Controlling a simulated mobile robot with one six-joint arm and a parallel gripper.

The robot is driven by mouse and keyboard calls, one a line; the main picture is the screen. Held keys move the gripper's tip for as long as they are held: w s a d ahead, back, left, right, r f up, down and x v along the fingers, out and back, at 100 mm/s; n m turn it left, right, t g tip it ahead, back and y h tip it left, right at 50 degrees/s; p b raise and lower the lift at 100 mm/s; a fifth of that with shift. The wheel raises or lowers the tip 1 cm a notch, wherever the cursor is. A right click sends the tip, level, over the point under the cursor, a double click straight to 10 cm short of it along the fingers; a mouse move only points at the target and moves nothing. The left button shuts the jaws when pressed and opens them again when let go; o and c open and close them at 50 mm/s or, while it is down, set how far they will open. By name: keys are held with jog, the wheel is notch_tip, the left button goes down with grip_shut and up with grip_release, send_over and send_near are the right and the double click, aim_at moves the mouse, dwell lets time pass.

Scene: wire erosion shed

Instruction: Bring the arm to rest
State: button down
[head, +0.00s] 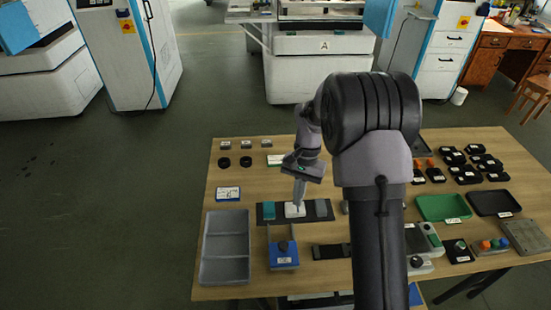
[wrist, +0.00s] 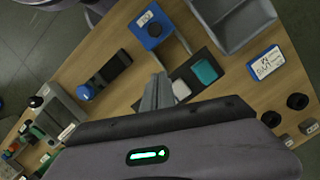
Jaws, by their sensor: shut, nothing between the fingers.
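My gripper (head: 298,192) is shut and empty. It points down over the dark mat (head: 262,217) in the middle of the wooden table, at or just above a white block (head: 293,211). I cannot tell whether the fingertips touch it. In the wrist view my gripper's fingers (wrist: 154,94) are together, and the white block (wrist: 181,89) shows beside them. My arm reaches out over the table and hides part of its middle.
A teal block (head: 268,211) stands on the mat left of the white one. A blue fixture (head: 283,254) and a grey tray (head: 224,246) are nearer. A green tray (head: 444,207) and several black parts (head: 467,174) lie right. Bare wood (head: 235,203) shows at the left.

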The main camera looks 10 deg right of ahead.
jog(key=s+a+r+n+t, duration=0.1)
jog(key=s+a+r+t, duration=0.1)
jog(key=s+r, duration=0.5)
jog(key=s+a+r+t, duration=0.2)
jog(key=a+r, duration=0.1)
jog(key=r, duration=0.8)
jog(key=s+a+r+n+t, duration=0.1)
jog(key=s+r+t, duration=0.1)
jog(key=s, duration=0.5)
jog(key=s+a+r+t, duration=0.1)
jog(key=s+a+t, duration=0.1)
jog(key=s, duration=0.5)
jog(key=shift+s+r+n+b, duration=0.25)
jog(key=shift+r+n+b, duration=0.05)
jog(key=shift+r+n, duration=0.1)
jog(key=shift+a, duration=0.1)
